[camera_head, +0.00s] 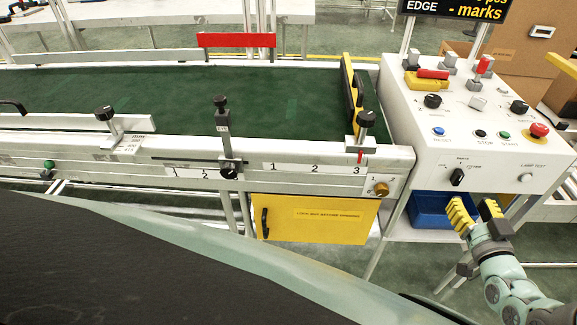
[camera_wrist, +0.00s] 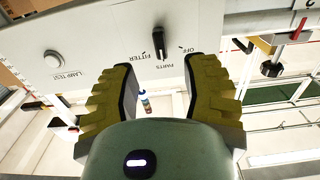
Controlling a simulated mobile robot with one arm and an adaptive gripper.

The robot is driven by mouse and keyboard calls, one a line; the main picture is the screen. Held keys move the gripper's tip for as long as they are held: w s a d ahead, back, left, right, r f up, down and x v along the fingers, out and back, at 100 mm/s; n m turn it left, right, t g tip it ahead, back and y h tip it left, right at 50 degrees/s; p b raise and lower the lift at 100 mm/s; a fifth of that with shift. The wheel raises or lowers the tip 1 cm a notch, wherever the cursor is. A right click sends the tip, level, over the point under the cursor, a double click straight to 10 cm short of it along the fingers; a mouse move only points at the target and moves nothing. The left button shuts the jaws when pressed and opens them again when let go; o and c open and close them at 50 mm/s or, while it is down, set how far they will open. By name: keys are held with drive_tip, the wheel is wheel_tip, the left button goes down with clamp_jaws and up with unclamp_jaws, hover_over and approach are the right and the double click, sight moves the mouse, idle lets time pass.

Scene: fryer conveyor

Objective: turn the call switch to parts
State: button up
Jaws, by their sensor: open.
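The call switch is a black knob (camera_head: 457,177) on the front face of the white control box (camera_head: 400,120). Small labels for off, parts and fitter surround it. In the wrist view the knob (camera_wrist: 159,42) shows upside down, its handle nearly upright and near the PARTS label; its exact setting I cannot tell. My gripper (camera_head: 474,210) is open and empty, just below and right of the knob in the head view. In the wrist view the yellow ribbed fingers (camera_wrist: 160,78) stand apart on either side of the knob's line, short of it.
A blue bin (camera_head: 428,212) sits under the box, close to my gripper. A lamp test button (camera_head: 526,177) is right of the switch. A red emergency stop (camera_head: 539,130) and other buttons are on top. The green conveyor belt (camera_head: 200,100) lies to the left.

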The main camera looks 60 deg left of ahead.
drive_tip(key=shift+v, duration=2.4)
